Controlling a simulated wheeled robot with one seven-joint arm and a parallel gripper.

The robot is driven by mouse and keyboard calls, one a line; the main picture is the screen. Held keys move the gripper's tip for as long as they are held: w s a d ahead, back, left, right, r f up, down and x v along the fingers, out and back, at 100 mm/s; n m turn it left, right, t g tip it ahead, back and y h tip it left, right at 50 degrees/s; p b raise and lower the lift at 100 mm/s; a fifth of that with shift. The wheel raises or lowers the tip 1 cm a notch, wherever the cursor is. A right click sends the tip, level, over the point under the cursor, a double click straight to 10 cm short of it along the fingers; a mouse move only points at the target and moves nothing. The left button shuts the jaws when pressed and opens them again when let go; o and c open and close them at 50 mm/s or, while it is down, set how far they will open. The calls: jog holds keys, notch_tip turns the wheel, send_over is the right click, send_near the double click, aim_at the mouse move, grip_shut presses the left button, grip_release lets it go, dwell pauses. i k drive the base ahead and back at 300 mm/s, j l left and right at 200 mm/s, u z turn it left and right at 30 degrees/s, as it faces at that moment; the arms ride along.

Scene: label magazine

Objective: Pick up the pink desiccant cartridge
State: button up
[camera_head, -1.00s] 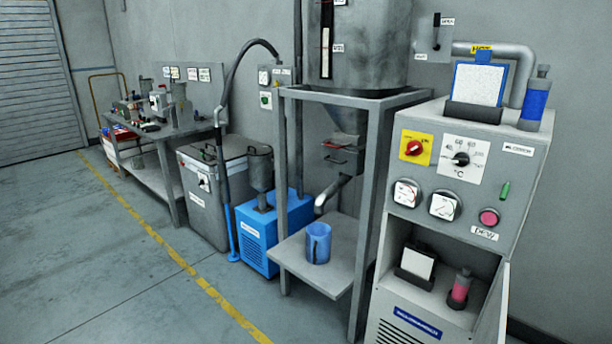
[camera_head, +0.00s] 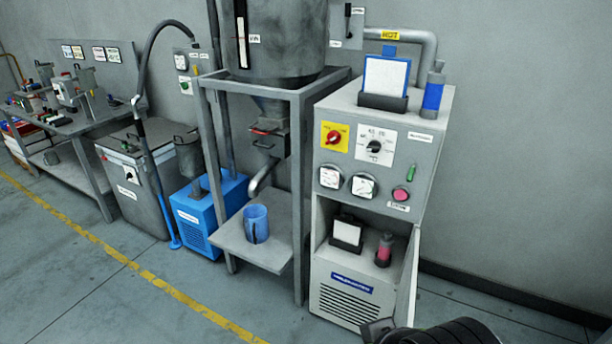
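The pink desiccant cartridge (camera_head: 384,251), a small upright cylinder with a grey cap and dark base, stands in the open lower compartment of the grey dryer cabinet (camera_head: 428,166). It is on the right of that compartment, beside a white card in a dark holder (camera_head: 347,232). A dark ribbed part of my arm, with a grey block at its left, shows at the bottom edge, below and in front of the cabinet and apart from the cartridge. My gripper's fingers cannot be made out there.
The cabinet's open door (camera_head: 409,275) stands out at the right of the compartment. A blue cartridge (camera_head: 433,93) and a clipboard (camera_head: 386,80) stand on top. A hopper frame with a blue cup (camera_head: 256,224) is to the left. The floor in front is clear.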

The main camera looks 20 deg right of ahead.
aim_at(386, 242)
jog(key=i+l, duration=0.1)
jog(key=l, duration=1.55)
jog(key=i+u, duration=0.05)
jog(key=i, duration=0.05)
